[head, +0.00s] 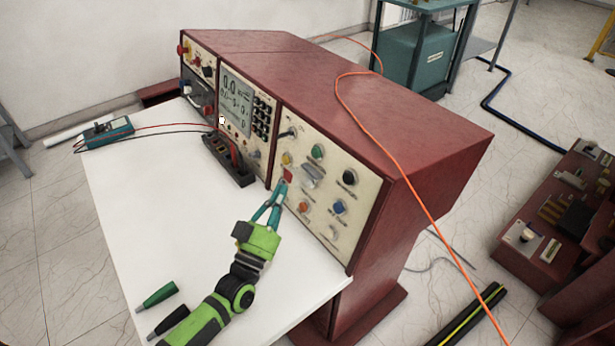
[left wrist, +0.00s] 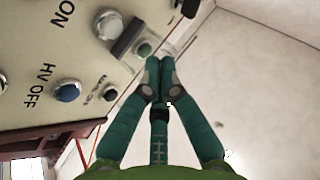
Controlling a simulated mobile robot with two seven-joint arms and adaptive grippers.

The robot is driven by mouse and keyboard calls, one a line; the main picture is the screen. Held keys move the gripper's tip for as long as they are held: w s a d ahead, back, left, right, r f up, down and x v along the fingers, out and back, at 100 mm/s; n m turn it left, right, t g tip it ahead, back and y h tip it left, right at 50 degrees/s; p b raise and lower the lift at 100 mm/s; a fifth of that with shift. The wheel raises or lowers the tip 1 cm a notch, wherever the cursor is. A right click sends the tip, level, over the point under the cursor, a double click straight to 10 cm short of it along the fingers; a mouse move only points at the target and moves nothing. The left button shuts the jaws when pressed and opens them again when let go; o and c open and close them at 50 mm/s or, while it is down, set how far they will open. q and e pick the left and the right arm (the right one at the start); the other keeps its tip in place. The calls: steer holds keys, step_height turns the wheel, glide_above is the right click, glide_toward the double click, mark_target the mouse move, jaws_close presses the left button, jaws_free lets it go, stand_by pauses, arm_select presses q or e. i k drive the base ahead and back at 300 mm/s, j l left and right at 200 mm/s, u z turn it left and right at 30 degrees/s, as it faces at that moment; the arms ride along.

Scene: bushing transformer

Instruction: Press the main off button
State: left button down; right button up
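The cream control panel (head: 325,195) on the front of the red console carries several coloured buttons, among them a red one (head: 288,174), a blue one (head: 340,206) and a green one (head: 318,151). I cannot read a main off label in the head view. My left gripper (head: 282,186) is at the panel's left part, its tips just beside the red button; contact cannot be told. In the left wrist view the fingers (left wrist: 160,66) are together and hold nothing visible. That view shows a blue button (left wrist: 67,91) marked HV OFF and a small dark button (left wrist: 110,93) with a blurred label. My right gripper is out of view.
A black holder (head: 230,168) stands on the white tabletop (head: 165,225) by the meter panel (head: 238,105). An orange cable (head: 400,170) drapes over the console.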

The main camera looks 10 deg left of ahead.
mark_target(347, 178)
steer(key=k+l, duration=0.25)
steer(key=k, duration=0.25)
steer(key=k+l, duration=0.25)
steer(key=k, duration=0.2)
